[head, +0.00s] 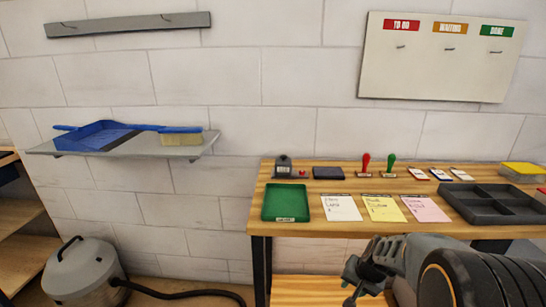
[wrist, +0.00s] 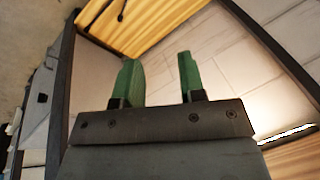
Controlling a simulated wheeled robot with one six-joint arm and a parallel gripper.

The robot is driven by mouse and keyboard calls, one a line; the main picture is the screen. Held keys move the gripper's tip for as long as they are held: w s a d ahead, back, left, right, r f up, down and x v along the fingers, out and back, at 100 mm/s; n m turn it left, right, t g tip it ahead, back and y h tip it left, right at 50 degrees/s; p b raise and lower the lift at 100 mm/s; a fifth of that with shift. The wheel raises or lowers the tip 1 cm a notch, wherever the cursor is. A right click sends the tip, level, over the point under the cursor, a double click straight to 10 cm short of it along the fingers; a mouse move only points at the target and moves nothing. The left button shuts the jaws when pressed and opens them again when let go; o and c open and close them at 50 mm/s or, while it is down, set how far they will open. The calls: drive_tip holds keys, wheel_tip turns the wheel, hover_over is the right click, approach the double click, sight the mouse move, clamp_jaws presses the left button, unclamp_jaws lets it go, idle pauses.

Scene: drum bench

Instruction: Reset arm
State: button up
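My gripper (head: 362,275) is at the lower right of the head view, in front of the wooden bench (head: 262,222) and below its top edge. In the wrist view my gripper (wrist: 160,80) shows two green fingers standing apart with nothing between them. The fingers touch none of the things on the bench. My arm comes in from the lower right corner of the head view.
The bench holds a green tray (head: 267,203), white, yellow and pink cards (head: 341,208), stamps and a dark divided tray (head: 490,223). A shelf (head: 181,150) bears a blue dustpan (head: 101,134) and brush. A grey vacuum (head: 83,273) stands lower left.

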drive_tip(key=s+a+r+n+p, duration=0.2)
drive_tip(key=s+r+p, duration=0.1)
drive_tip(key=r, duration=0.6)
drive_tip(key=s+a+r+n+p, duration=0.1)
drive_tip(key=s+a+r+p, duration=0.2)
drive_tip(key=r, duration=0.7)
drive_tip(key=shift+s+r+n+h+p, duration=0.2)
drive_tip(key=shift+s+n+h+p, duration=0.15)
drive_tip(key=shift+p, duration=0.9)
drive_tip(key=s+r+p, duration=0.1)
drive_tip(key=r, duration=0.1)
drive_tip(key=s+r+n+p, duration=0.1)
drive_tip(key=s+r+p, duration=0.1)
drive_tip(key=r, duration=0.1)
drive_tip(key=s+a+r+n+p, duration=0.1)
drive_tip(key=s+r+p, duration=0.1)
drive_tip(key=r, duration=0.1)
drive_tip(key=shift+s+t+h, duration=0.2)
drive_tip(key=shift+t+h, duration=0.1)
drive_tip(key=shift+h, duration=0.05)
drive_tip(key=shift+c, duration=0.3)
drive_tip(key=shift+s+r, duration=0.3)
drive_tip(key=shift+r, duration=0.05)
drive_tip(key=shift+c, duration=1)
drive_tip(key=shift+f, duration=0.1)
drive_tip(key=shift+s, duration=0.1)
